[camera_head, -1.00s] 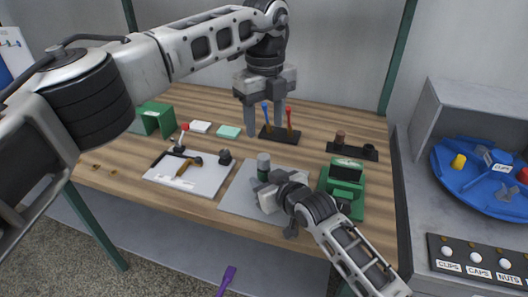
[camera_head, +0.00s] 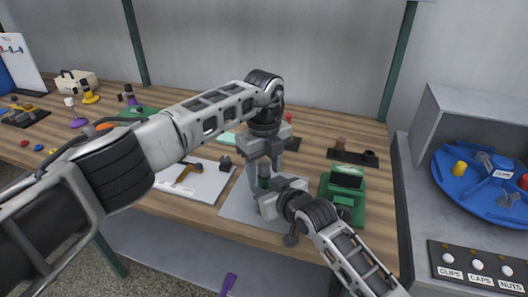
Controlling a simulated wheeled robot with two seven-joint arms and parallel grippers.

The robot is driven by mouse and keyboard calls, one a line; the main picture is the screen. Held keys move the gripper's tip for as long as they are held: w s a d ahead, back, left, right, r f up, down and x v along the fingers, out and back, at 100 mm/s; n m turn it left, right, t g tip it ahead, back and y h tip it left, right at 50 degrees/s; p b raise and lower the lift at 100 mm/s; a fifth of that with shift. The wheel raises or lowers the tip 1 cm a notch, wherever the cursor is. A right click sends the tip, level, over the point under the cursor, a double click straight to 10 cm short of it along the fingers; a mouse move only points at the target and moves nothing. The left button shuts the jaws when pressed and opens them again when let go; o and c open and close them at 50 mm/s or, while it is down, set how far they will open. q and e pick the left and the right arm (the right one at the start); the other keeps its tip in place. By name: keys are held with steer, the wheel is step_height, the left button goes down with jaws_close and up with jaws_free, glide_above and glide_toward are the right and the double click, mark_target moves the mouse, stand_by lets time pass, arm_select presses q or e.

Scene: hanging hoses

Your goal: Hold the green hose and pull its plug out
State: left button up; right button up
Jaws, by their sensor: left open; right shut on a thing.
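The hose piece (camera_head: 264,171) stands upright over the grey mat (camera_head: 238,208) near the table's front edge. Its dark green upper part shows; its top end is hidden behind my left gripper. My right gripper (camera_head: 267,203) is shut on the lower part of this piece, and the grip itself is mostly hidden. My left gripper (camera_head: 264,178) is open and points down from above, with one finger on each side of the piece's upper part. I cannot tell whether the fingers touch it. Where the plug meets the hose is hidden.
A green machine (camera_head: 344,192) stands right of my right gripper. A white board (camera_head: 198,186) with a hammer (camera_head: 187,172) lies to the left. A dark rack (camera_head: 352,157) is behind. A blue turntable (camera_head: 465,190) stands on the right shelf. My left arm covers the table's middle left.

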mark_target(264, 163)
arm_select(q)
steer(key=shift+f, duration=0.45)
steer(key=c, duration=1)
steer(key=shift+c, duration=0.2)
steer(key=shift+r, duration=0.95)
arm_select(e)
steer(key=shift+s+d+f, duration=0.1)
steer(key=shift+d+f, duration=0.05)
steer(key=shift+f, duration=0.2)
arm_select(q)
steer(key=shift+r, duration=2)
arm_select(e)
steer(key=shift+r, duration=0.15)
arm_select(q)
steer(key=shift+r, duration=0.1)
